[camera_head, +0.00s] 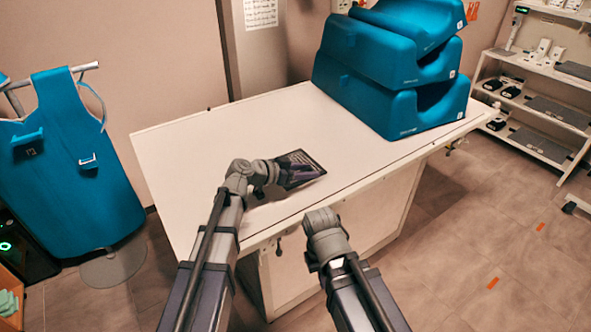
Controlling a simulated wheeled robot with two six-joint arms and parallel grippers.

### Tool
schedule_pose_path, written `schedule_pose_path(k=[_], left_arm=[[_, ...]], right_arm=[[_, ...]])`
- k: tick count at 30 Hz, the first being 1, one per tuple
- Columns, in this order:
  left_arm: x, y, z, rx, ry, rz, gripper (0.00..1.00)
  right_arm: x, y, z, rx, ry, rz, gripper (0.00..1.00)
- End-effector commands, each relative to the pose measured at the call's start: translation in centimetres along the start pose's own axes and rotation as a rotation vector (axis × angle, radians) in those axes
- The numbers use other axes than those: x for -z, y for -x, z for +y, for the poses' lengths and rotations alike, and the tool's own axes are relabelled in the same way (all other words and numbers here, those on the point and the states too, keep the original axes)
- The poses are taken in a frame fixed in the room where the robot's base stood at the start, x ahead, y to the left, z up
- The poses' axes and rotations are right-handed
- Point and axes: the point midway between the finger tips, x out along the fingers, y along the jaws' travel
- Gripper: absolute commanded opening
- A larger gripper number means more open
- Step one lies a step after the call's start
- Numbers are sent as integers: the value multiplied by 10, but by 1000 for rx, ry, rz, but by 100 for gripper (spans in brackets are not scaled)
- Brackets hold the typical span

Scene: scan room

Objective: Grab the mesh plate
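The mesh plate (301,158) is a small dark panel with a grid pattern on the white table, left of the blue foam blocks. My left gripper (292,173) reaches in from the left and overlaps the plate's near left part. Its dark fingers blend with the plate, so I cannot tell whether they are open, shut or gripping it. My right gripper (322,221) is lower, at the table's near edge and apart from the plate. Only its wrist end shows clearly; its fingers are hidden.
The white table (205,150) is mostly bare around the plate. Stacked blue foam blocks (385,70) fill its far right corner. A blue apron (75,160) hangs at left. A shelf unit (540,95) stands at right, with open floor (480,230) before it.

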Motion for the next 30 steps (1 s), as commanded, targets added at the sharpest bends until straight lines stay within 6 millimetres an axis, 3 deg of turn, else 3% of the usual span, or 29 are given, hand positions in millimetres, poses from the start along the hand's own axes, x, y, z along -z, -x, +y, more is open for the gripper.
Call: schedule_pose_path(k=[1, 11, 30], left_arm=[[0, 0, 0, 0, 0, 0, 35], [0, 0, 0, 0, 0, 0, 0], [0, 0, 0, 0, 0, 0, 0]], right_arm=[[0, 0, 0, 0, 0, 0, 0], [0, 0, 0, 0, 0, 0, 0], [0, 0, 0, 0, 0, 0, 0]])
